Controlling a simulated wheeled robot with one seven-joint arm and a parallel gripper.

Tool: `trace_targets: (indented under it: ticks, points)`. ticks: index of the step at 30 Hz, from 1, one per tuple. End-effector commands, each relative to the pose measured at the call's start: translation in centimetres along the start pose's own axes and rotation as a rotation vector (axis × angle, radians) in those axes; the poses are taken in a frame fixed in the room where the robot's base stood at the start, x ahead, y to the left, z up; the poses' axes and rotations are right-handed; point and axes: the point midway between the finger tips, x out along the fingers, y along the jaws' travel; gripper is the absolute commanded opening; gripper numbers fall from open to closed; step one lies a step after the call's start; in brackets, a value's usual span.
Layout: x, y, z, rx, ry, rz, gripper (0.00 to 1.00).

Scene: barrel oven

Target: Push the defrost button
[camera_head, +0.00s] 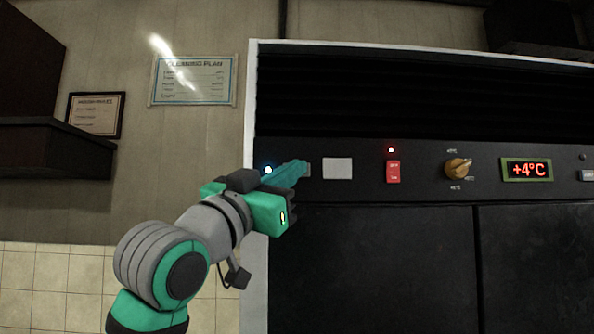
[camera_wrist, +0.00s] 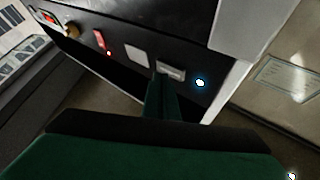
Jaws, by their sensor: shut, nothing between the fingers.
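The control panel (camera_head: 430,195) runs across the front of the dark cabinet. A small grey push button (camera_wrist: 171,72) sits between a blank pale plate (camera_wrist: 137,57) and a glowing blue-white lamp (camera_wrist: 200,83) in the wrist view; no label is readable, so I cannot tell if it is the defrost button. In the head view my gripper (camera_head: 304,169) is at the panel's left end, and its fingers mostly hide this button. My gripper also shows in the wrist view (camera_wrist: 160,76), its fingers shut and empty, tips at the button's edge. Contact cannot be told.
Right along the panel are a lit red switch (camera_head: 393,171), an orange knob (camera_head: 458,169), a +4°C display (camera_head: 527,170) and another pale button (camera_head: 587,175) at the frame edge. A wall shelf (camera_head: 55,150) juts out at left. Open room lies before the cabinet doors.

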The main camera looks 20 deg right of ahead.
Motion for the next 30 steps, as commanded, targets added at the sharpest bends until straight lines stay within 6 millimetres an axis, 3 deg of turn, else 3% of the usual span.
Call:
trace_targets:
  ticks: [14, 30]
  points:
    - [-0.6, 0.4, -0.5, 0.002, 0.001, 0.0, 0.0]
    - [-3.8, 2.8, -2.8, 0.002, 0.001, -0.001, 0.0]
